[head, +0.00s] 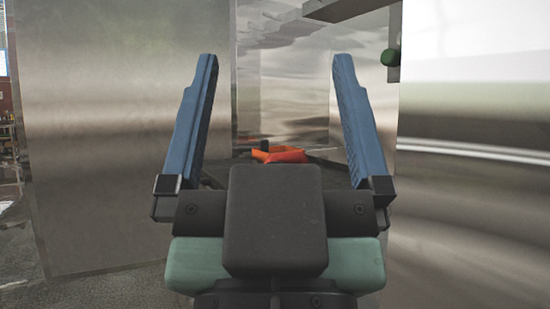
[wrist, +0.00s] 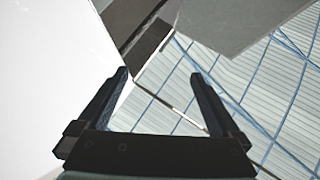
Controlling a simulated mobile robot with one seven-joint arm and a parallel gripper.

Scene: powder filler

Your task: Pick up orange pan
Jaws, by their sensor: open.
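The orange pan (head: 288,156) shows in the head view, in the middle, at the back of a recess between metal walls. Its lower part is hidden behind my gripper's body, and a small dark thing rises beside its left part. My gripper (head: 268,75) is open with two blue fingers spread wide, in front of the pan and apart from it. Nothing is between the fingers. In the wrist view the open gripper (wrist: 158,74) also shows, with dark fingers and no pan in sight.
A metal panel (head: 125,130) stands at the left and a shiny metal wall (head: 475,180) at the right. The gap between the walls looks narrow.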

